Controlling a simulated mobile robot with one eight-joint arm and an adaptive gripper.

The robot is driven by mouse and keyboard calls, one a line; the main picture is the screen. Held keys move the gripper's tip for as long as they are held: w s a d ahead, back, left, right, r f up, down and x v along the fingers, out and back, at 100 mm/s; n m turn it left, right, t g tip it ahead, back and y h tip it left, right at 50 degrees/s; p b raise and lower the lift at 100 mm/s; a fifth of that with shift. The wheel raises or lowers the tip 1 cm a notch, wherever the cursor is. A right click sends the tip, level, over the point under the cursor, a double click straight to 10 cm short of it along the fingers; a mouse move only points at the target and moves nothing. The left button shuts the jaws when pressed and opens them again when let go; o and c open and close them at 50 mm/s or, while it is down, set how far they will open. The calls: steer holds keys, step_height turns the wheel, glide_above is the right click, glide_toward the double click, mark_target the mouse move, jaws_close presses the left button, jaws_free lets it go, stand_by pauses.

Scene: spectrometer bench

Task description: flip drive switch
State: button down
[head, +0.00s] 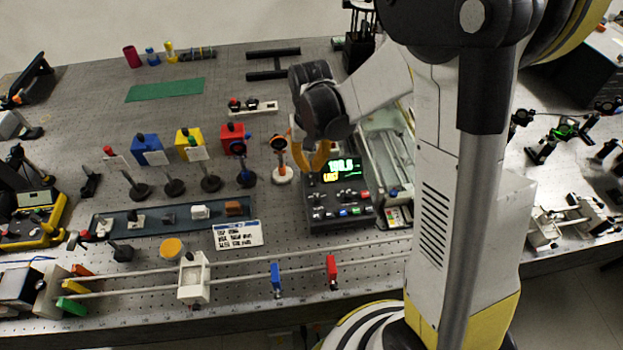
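The control box (340,224) is a dark unit at the middle right of the bench. It has a lit display (341,168) with green and yellow digits. Its front panel has a row of small knobs and switches, with coloured ones among them (343,211). They are too small to tell which is the drive switch or how it is set. My gripper (311,160) hangs over the back left of the box, apart from the front panel. Its yellow fingers show below the dark wrist, but their tips are too small to judge. Nothing is seen held.
A post with an orange-rimmed round mount (281,158) stands close left of my gripper. A labelled card (237,235) lies left of the box. Rails with a white carriage (194,277) run along the front. A grey tray-like unit (388,160) stands right, partly behind my arm.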

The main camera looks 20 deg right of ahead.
mark_target(311, 177)
steer(key=shift+f+b, duration=1.45)
steer(key=shift+f, duration=0.2)
stand_by(0.8)
steer(key=shift+r+p, duration=2.4)
steer(key=shift+r, duration=1.15)
steer(key=shift+s+r, duration=0.15)
steer(key=shift+r, duration=0.05)
steer(key=s+r+n+t+b, duration=0.1)
steer(key=s+r+t+b, duration=0.1)
steer(key=s, duration=0.5)
steer(key=s+r+n+t+b, duration=0.1)
steer(key=s+r+t+b, duration=0.2)
steer(key=s+t+b, duration=0.2)
steer(key=shift+s+r+b, duration=0.25)
steer(key=shift+s+b, duration=0.6)
steer(key=shift+s, duration=0.5)
